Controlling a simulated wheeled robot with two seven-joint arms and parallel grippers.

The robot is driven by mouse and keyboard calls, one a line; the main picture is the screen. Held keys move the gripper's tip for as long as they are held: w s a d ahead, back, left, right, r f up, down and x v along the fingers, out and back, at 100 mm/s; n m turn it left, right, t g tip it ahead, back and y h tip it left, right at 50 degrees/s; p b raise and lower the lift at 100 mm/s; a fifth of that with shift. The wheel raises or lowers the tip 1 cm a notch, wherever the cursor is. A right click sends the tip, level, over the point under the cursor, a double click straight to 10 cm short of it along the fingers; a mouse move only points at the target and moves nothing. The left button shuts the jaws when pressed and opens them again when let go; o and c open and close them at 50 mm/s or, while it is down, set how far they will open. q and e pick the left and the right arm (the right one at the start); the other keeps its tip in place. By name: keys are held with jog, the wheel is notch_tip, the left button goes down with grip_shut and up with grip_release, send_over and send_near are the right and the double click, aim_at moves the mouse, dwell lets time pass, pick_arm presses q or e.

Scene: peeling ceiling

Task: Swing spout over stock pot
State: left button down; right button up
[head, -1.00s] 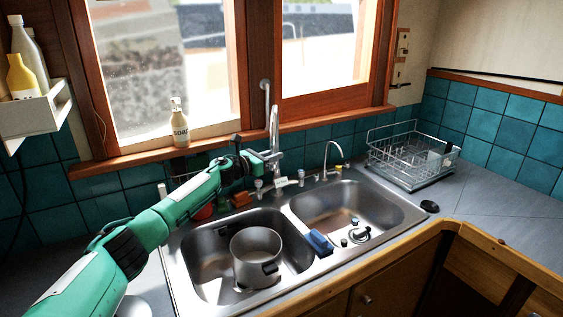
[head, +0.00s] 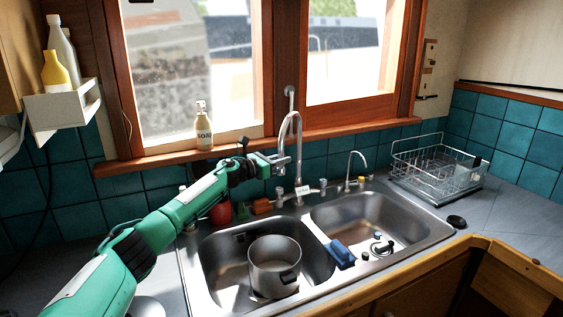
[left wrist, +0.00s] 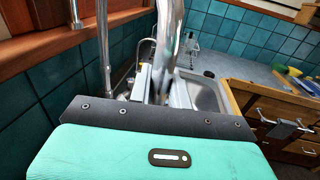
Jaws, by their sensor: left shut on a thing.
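The silver gooseneck spout (head: 290,118) stands behind the double sink, at the divider between the basins. Its arch shows with the outlet side toward the left. My left gripper (head: 281,161) is shut on the spout, at its downward outlet part. The left wrist view shows the spout (left wrist: 171,45) rising from between my fingers (left wrist: 163,88); its lower part is partly hidden by the gripper. The stock pot (head: 275,262), grey metal and open-topped, stands upright in the left basin, in front of and below the gripper. My right gripper is out of view.
A smaller tap (head: 351,168) stands behind the right basin (head: 405,212). A blue sponge (head: 341,254) lies on the divider. A soap bottle (head: 203,125) stands on the window sill. A wire dish rack (head: 437,172) is on the right counter.

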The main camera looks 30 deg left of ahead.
pick_arm(q)
jog(key=shift+r, duration=0.15)
jog(key=c, duration=1.4)
grip_release()
jog(key=shift+o, duration=0.2)
jog(key=shift+w, duration=0.1)
jog(key=shift+f, duration=0.2)
jog(key=b+v, duration=0.5)
jog(key=v, duration=0.8)
jog(key=shift+s+a, duration=0.2)
jog(key=shift+s, duration=0.15)
